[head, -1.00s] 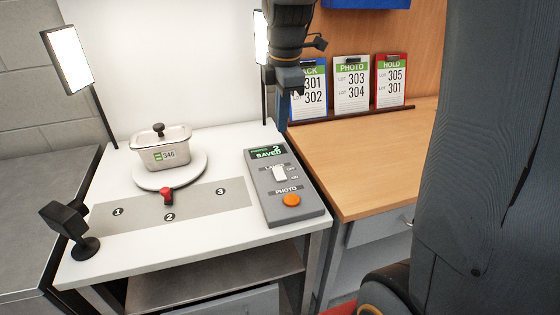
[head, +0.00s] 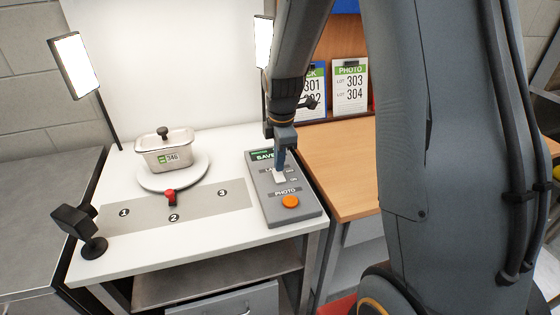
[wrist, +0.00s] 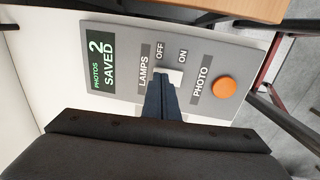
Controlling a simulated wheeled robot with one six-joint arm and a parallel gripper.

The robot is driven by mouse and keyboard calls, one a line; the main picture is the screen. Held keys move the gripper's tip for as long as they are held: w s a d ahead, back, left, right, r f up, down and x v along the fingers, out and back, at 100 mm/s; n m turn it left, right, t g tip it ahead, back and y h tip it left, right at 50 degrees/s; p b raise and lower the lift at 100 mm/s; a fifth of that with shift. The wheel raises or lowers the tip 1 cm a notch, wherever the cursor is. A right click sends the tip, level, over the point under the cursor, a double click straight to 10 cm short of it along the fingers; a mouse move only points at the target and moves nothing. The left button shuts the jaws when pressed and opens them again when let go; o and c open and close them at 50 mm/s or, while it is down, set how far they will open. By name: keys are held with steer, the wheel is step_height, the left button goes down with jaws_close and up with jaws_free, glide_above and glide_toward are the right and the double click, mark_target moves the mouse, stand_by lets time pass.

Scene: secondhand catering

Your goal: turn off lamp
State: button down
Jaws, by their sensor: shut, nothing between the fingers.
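Two lamps with bright white panels, both lit, stand at the table's back: the left lamp (head: 75,65) and the right lamp (head: 263,42), partly behind my arm. The grey control box (head: 303,217) lies at the table's right side. Its white LAMPS switch (head: 280,178), marked OFF and ON, also shows in the wrist view (wrist: 176,76). My gripper (head: 281,167) is shut and empty, pointing down with its tips at the switch. In the wrist view the fingers (wrist: 160,88) hide part of the switch; I cannot tell whether they touch it.
The orange PHOTO button (head: 290,202) is on the same box, close to the switch. A lidded metal pan (head: 165,150) stands on a white turntable (head: 190,180). A small black camera (head: 80,228) stands at the front left. Clipboards (head: 350,88) stand behind the wooden counter at right.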

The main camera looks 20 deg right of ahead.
steer(key=shift+f, duration=0.5)
steer(key=shift+w+f, duration=0.15)
steer(key=shift+f, duration=0.1)
steer(key=shift+s, duration=0.2)
steer(key=shift+s+r+p, duration=0.1)
steer(key=shift+s+p, duration=0.4)
steer(key=shift+s, duration=0.2)
steer(key=shift+w, duration=0.1)
